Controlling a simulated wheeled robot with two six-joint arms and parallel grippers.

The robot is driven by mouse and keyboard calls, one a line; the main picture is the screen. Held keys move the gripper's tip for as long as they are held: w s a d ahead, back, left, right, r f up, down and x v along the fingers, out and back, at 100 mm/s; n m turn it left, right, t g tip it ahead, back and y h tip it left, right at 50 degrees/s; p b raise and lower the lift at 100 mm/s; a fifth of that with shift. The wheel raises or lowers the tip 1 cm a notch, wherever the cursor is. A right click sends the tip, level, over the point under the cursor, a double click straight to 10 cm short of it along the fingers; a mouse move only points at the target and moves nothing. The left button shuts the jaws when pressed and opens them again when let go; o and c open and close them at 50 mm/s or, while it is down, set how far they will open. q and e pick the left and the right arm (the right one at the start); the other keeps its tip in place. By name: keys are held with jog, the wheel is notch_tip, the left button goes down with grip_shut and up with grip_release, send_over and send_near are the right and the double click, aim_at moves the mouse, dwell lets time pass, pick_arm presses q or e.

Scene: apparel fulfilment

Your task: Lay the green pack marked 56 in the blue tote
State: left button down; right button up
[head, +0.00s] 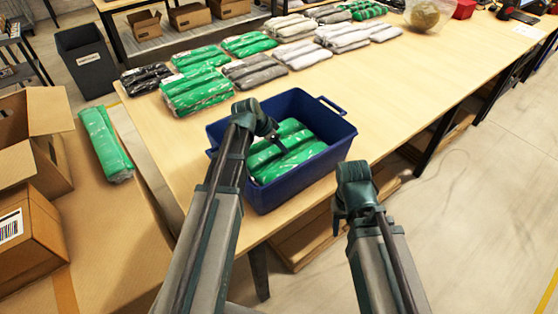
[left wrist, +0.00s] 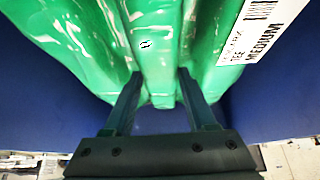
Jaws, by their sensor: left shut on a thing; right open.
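The blue tote (head: 311,187) stands at the near edge of the table. A green pack (head: 292,165) in clear wrap lies within its walls; whether more than one pack is there I cannot tell. My left gripper (head: 277,138) reaches into the tote and is shut on the green pack. In the left wrist view the pack (left wrist: 88,45) lies between the fingers (left wrist: 158,88), with blue tote wall on both sides. Its white label reads "TEE MEDIUM"; no 56 is legible. My right gripper (head: 354,205) is open and empty, right of the tote.
More green packs (head: 197,92), a black pack (head: 146,78) and grey packs (head: 254,72) lie behind the tote. Another green pack (head: 104,143) lies on the left surface beside an open carton (head: 30,130). The table right of the tote is clear.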

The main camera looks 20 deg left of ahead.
aim_at(275, 149)
pick_arm(q)
jog(key=shift+f+b, duration=1.8)
jog(key=shift+f, duration=0.35)
jog(key=shift+f, duration=0.2)
jog(key=shift+c, duration=1)
grip_release()
jog(key=shift+r, duration=0.1)
jog(key=shift+r, duration=0.2)
jog(key=shift+r, duration=0.2)
jog(key=p+v, duration=1)
jog(key=v, duration=0.1)
jog(key=shift+s+a+r, duration=0.15)
jog(key=shift+a+r, duration=0.05)
